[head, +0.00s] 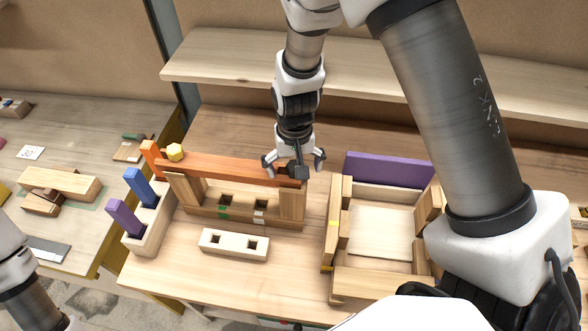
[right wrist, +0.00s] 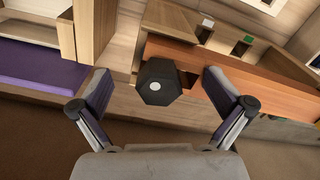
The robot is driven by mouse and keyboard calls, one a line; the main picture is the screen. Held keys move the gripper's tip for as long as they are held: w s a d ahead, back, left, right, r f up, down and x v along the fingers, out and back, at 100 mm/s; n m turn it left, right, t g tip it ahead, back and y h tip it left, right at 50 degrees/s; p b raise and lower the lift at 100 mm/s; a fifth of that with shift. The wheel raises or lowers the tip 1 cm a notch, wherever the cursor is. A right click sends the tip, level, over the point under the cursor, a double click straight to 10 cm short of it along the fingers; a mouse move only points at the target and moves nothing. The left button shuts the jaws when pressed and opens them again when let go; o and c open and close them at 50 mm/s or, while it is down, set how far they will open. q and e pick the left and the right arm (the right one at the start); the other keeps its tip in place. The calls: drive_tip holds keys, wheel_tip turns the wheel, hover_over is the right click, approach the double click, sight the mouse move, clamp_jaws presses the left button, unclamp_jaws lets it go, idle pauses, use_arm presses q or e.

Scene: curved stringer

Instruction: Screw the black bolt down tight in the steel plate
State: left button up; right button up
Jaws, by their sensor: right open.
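The black bolt (right wrist: 157,83) shows its hex head with a pale dot in the middle in the right wrist view. In the head view the bolt (head: 298,171) is a small dark shape at the right end of the orange beam. My right gripper (head: 294,164) is open above that end. In the right wrist view my right gripper (right wrist: 157,76) has one finger on each side of the bolt head, with gaps on both sides. The bolt's shank is hidden. I cannot make out a steel plate at the bolt.
The orange beam (head: 225,168) lies across wooden posts, with a yellow hex piece (head: 175,152) near its left end. A holder with blue (head: 138,187) and purple (head: 124,217) pegs stands left. A pale two-hole block (head: 234,245) lies in front. A wooden frame (head: 333,235) stands right.

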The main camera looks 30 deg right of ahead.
drive_tip(key=shift+f+n, duration=0.25)
drive_tip(key=shift+n, duration=0.85)
drive_tip(key=shift+a+r+n+b, duration=0.15)
drive_tip(key=shift+n+b, duration=0.15)
drive_tip(key=shift+n, duration=0.6)
drive_tip(key=shift+r, duration=0.15)
drive_tip(key=shift+r+p, duration=0.7)
drive_tip(key=shift+p, duration=0.1)
drive_tip(key=shift+c, duration=0.4)
